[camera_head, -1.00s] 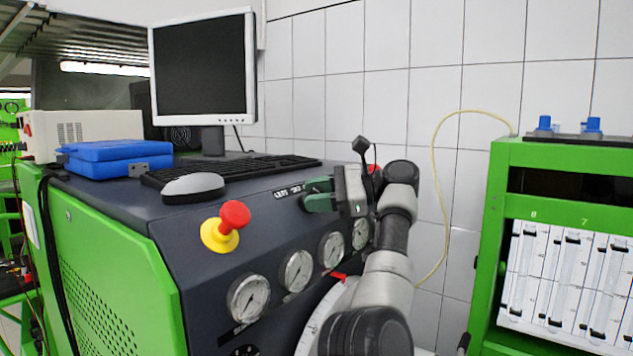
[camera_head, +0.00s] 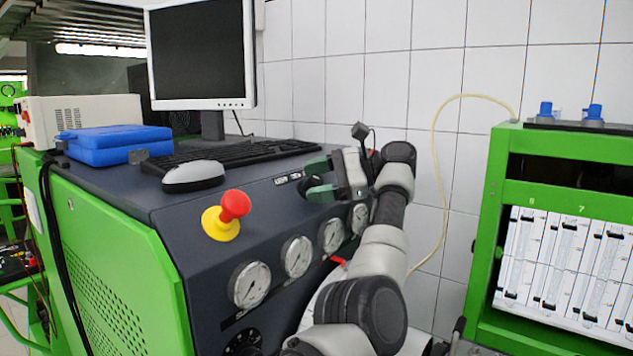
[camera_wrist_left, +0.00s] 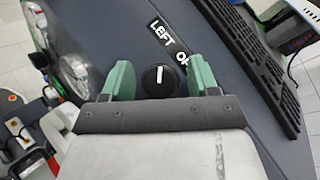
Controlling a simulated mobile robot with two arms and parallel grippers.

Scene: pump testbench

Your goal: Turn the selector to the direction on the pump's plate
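The selector is a black round knob with a white pointer line (camera_wrist_left: 160,80). In the left wrist view the line stands nearly upright in the picture. A label strip (camera_wrist_left: 168,38) beside it reads "LEFT" and the start of "OF"; the rest is hidden behind a finger. My left gripper (camera_head: 318,179) is open, its green fingers on either side of the knob with gaps showing. In the head view the knob (camera_head: 307,184) shows dark between the fingers on the sloping panel. I cannot make out a pump plate. My right gripper is not in view.
Pressure gauges (camera_head: 298,257) line the panel below the knob, with a red and yellow emergency button (camera_head: 228,213) to the left. A keyboard (camera_head: 235,153), mouse (camera_head: 193,176) and monitor (camera_head: 201,55) stand on top. A green rack (camera_head: 490,225) stands at the right.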

